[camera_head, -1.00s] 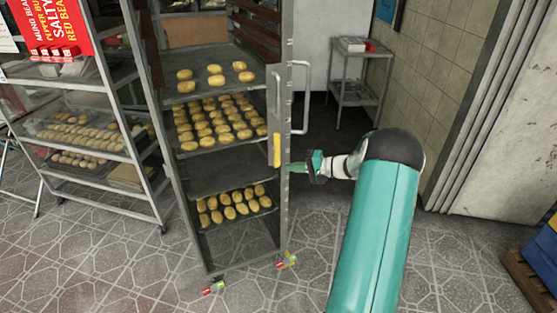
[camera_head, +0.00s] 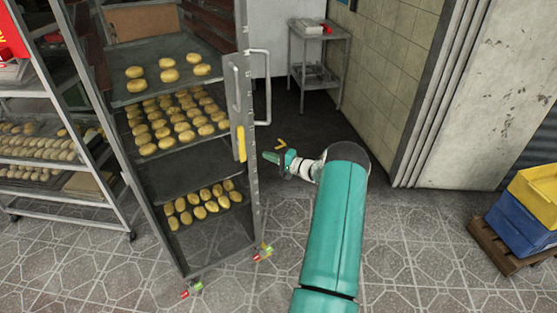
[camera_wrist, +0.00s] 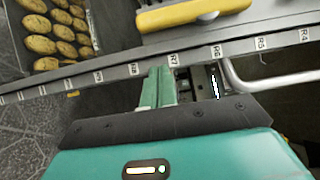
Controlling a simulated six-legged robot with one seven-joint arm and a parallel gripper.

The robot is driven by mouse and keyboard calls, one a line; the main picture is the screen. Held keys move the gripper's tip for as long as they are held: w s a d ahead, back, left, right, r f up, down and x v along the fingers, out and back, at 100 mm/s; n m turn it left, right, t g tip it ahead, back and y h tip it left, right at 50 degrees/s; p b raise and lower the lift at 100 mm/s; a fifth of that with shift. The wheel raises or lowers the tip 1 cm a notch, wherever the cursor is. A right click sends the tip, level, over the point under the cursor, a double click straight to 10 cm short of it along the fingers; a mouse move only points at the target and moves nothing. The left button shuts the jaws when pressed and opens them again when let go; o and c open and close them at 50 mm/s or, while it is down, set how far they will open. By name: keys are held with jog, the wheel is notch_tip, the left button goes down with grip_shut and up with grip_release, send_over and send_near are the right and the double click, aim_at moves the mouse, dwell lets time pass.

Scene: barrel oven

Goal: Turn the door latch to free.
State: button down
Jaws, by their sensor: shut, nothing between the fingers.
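The latch appears to be a yellow lever (camera_head: 241,143) hanging upright on a grey metal plate at the right front edge of the tall tray rack (camera_head: 259,205). In the wrist view the yellow lever (camera_wrist: 190,12) lies across the top, beyond a metal rail with R-number labels. My gripper (camera_head: 267,157) is just right of the rack's edge, near the lever's lower end and apart from it. In the wrist view my gripper's green fingers (camera_wrist: 158,85) are together and empty, with tips by the rail. I cannot tell whether they touch the rail.
A bent metal handle (camera_head: 268,88) stands out from the rack's right side, and shows close to the fingers in the wrist view (camera_wrist: 270,82). Trays of buns fill the rack. A second rack (camera_head: 60,150) is left, a small steel table (camera_head: 320,45) behind, crates (camera_head: 525,215) right.

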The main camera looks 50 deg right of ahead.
aim_at(246, 157)
jog(key=w+a, duration=0.4)
jog(key=shift+w, duration=0.15)
jog(key=shift+a, duration=0.15)
